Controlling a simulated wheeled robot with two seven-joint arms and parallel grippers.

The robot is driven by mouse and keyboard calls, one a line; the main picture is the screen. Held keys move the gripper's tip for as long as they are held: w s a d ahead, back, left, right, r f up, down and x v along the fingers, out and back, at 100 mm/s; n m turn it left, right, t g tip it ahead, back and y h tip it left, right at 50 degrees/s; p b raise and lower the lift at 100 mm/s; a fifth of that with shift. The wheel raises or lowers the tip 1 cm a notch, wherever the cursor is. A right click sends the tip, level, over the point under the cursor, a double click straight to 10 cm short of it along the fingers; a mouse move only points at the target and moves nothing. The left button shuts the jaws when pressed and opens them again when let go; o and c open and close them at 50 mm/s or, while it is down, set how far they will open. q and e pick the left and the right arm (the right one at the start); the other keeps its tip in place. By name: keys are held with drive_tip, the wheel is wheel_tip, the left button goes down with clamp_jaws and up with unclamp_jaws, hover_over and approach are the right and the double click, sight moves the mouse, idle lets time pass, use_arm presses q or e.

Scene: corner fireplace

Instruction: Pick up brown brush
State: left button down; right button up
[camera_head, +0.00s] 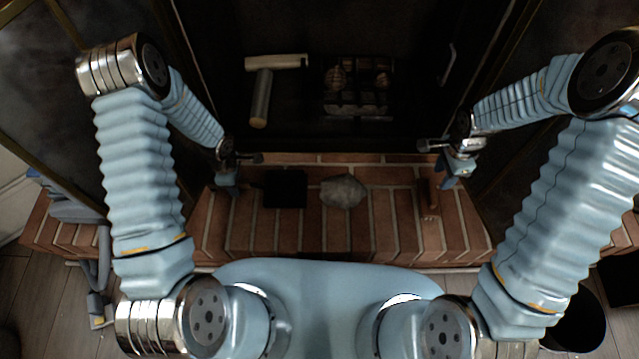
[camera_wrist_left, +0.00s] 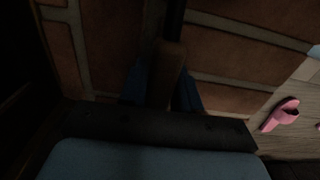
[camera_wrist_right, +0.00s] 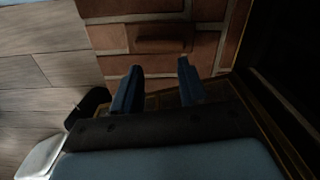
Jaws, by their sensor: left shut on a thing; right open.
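My left gripper (camera_head: 230,188) is at the left of the brick hearth. In the left wrist view it is shut on a brown handle-like piece (camera_wrist_left: 167,75) with a narrow dark part beyond it; the dim picture hides its full shape. A short brown block-like thing (camera_head: 426,197) lies at the right of the hearth and also shows in the right wrist view (camera_wrist_right: 165,45). I cannot tell for sure which of these is the brown brush. My right gripper (camera_head: 446,180) is open and empty, its fingertips pointing toward the brown block-like thing and apart from it.
A flat black thing (camera_head: 285,188) and a grey stone-like lump (camera_head: 343,191) are on the hearth between my grippers. Logs (camera_head: 261,98) and a grate (camera_head: 357,90) are in the dark fireplace behind. A pink slipper (camera_wrist_left: 280,115) is on the floor.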

sight(429, 196)
idle(0.3)
drive_tip(key=o, duration=0.8)
drive_tip(key=n, duration=0.8)
drive_tip(key=shift+d+f, duration=0.1)
drive_tip(key=shift+f, duration=0.1)
drive_tip(key=n, duration=0.4)
drive_tip(key=shift+w, duration=0.1)
drive_tip(key=n, duration=0.3)
drive_tip(key=shift+f+n, duration=0.25)
drive_tip(key=shift+n, duration=0.05)
wheel_tip(429, 196, down, 12)
drive_tip(key=shift+r, duration=0.1)
